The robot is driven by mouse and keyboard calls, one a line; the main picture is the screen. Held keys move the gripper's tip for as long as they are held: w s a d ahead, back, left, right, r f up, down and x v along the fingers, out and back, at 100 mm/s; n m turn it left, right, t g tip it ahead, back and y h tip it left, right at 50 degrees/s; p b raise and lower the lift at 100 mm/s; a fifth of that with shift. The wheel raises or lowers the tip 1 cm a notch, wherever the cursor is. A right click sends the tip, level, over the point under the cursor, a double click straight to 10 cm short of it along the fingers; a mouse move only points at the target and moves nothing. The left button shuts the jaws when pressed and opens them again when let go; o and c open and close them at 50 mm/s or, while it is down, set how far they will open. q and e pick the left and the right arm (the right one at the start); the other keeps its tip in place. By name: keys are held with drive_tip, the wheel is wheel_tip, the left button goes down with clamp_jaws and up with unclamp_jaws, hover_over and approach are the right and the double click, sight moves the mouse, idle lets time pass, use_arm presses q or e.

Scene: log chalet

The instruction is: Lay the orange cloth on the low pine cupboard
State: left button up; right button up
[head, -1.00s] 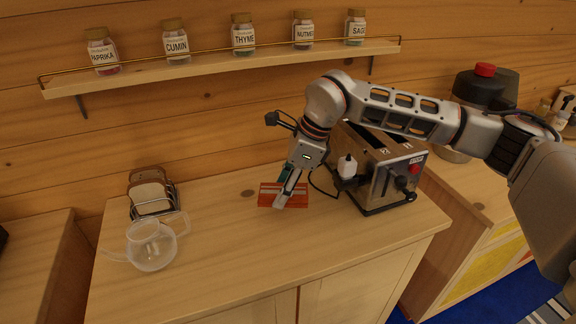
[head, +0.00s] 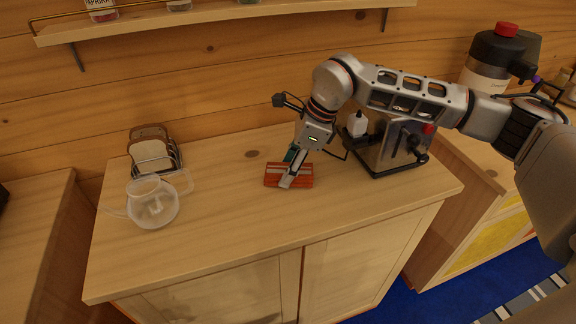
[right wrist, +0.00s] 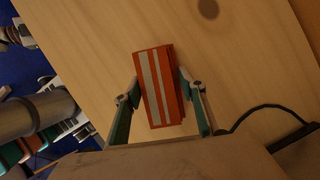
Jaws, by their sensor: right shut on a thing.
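The orange cloth (head: 275,175) is a small folded block with pale stripes. It is at the middle of the low pine cupboard's top (head: 230,215), and I cannot tell whether it touches the wood or hangs just above it. My right gripper (head: 290,178) reaches down over it and is shut on it. In the right wrist view the cloth (right wrist: 158,88) sits between the two fingers of the gripper (right wrist: 160,92). My left gripper is not in view.
A glass teapot (head: 152,203) and a toast rack with bread (head: 153,152) stand at the left. The front middle of the top is clear. A jar shelf (head: 220,16) hangs on the wall.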

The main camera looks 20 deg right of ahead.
drive_tip(key=shift+f, duration=0.55)
idle(0.4)
drive_tip(key=o, duration=1.3)
